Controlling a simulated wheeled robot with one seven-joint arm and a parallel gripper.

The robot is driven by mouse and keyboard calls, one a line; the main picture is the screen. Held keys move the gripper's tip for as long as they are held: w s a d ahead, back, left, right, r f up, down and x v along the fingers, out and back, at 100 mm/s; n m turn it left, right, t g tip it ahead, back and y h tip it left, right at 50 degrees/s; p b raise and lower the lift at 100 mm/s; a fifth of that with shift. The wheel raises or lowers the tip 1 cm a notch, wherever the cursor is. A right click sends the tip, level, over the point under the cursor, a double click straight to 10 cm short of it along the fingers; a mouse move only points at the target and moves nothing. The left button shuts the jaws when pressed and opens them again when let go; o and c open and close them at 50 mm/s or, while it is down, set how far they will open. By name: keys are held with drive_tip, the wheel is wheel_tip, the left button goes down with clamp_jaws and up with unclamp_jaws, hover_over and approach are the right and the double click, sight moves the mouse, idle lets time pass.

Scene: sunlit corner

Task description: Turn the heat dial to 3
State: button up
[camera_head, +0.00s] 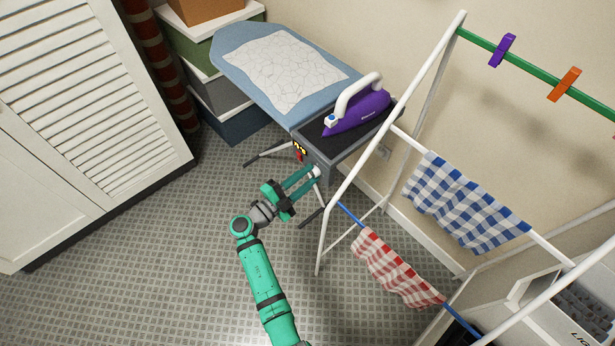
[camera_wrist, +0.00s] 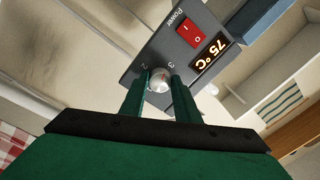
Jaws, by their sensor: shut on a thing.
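The heat dial (camera_wrist: 160,82) is a small round silver knob on the grey control panel (camera_wrist: 158,52). It also shows in the head view as a pale knob (camera_head: 315,171). My gripper (camera_wrist: 161,87) has one finger on each side of the dial and is shut on it. The gripper also shows at the panel in the head view (camera_head: 309,177). Small marks, including a 3, are printed above the dial in the wrist view. Which mark the dial points to is too small to tell. The lit display (camera_wrist: 209,54) reads 75 °C.
A red power switch (camera_wrist: 190,34) sits near the display. A purple iron (camera_head: 362,110) rests at the end of the blue ironing board (camera_head: 234,52). A white drying rack (camera_head: 350,190) with checked cloths stands close on the right. Floor at left is clear.

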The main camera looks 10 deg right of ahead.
drive_tip(key=shift+m, duration=2)
drive_tip(key=shift+h, duration=0.3)
drive_tip(key=o, duration=1)
drive_tip(key=shift+o, duration=0.2)
drive_tip(key=shift+a, duration=0.1)
drive_tip(key=r+v, duration=0.1)
drive_tip(key=v, duration=0.9)
drive_tip(key=shift+s+a+f, duration=0.15)
drive_tip(key=shift+a+f, duration=0.15)
drive_tip(key=shift+f, duration=0.1)
